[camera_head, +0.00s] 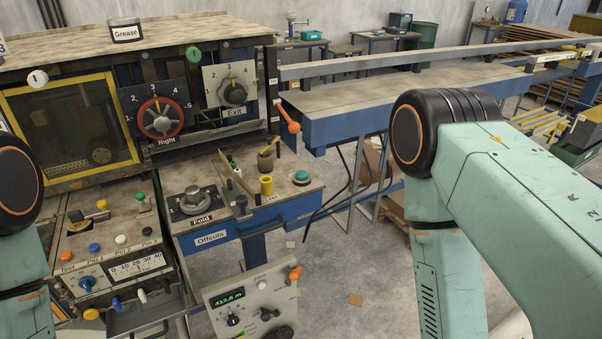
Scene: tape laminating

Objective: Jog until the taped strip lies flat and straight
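No taped strip can be made out in this view. The laminating machine stands at the left, with a yellow-framed window (72,133) whose inside is dark and hard to read. A red-ringed dial labelled Right (160,118) and a dial labelled Exit (232,93) sit on its front. Below is a panel with several coloured buttons, a blue knob (87,284) and a scale (137,266). A box with a green display (229,299) reading about 412.6 m sits lower centre. Parts of both my arms show, but neither gripper is in view.
A long table (345,128) with a rail runs to the right. An orange-tipped lever (293,127) juts from the machine's right side. Floor beyond the bench is mostly free.

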